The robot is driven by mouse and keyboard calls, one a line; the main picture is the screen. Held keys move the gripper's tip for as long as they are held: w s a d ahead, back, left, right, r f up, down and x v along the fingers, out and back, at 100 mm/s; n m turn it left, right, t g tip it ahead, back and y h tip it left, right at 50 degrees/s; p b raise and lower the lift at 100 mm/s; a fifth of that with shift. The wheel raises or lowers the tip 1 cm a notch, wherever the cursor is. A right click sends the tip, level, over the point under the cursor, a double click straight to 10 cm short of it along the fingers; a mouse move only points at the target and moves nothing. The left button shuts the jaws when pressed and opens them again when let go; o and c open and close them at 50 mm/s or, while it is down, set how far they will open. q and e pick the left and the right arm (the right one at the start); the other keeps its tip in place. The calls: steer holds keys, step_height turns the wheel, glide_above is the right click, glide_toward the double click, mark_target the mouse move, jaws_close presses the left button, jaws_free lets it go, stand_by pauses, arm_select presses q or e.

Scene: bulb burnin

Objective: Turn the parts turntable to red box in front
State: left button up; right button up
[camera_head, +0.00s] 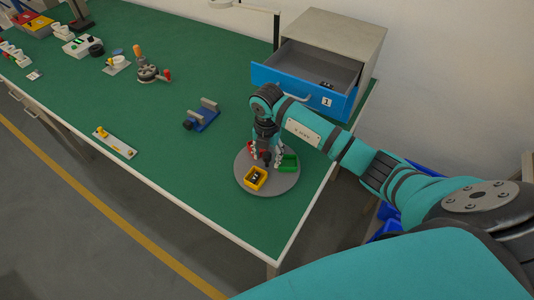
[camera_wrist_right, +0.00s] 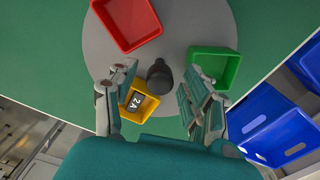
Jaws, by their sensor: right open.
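The grey round turntable (camera_head: 277,185) stands near the front right corner of the green bench and also shows in the right wrist view (camera_wrist_right: 188,25). It carries a yellow box (camera_head: 255,178) at the front edge, a green box (camera_head: 289,163) at the right and a red box (camera_head: 252,147) toward the back, partly hidden by my gripper. The wrist view shows the red box (camera_wrist_right: 128,22), green box (camera_wrist_right: 213,67) and yellow box (camera_wrist_right: 138,103) around a dark central knob (camera_wrist_right: 160,77). My right gripper (camera_head: 265,158) is open above the turntable, its fingers either side of the knob; contact cannot be told.
A grey cabinet (camera_head: 335,30) with an open blue drawer (camera_head: 300,92) stands behind the turntable. A blue fixture (camera_head: 203,118) and a plate with yellow knobs (camera_head: 116,143) lie to the left. Blue bins (camera_wrist_right: 265,120) are beside the bench.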

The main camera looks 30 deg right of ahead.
jaws_close()
steer(key=shift+d, duration=0.15)
stand_by(0.4)
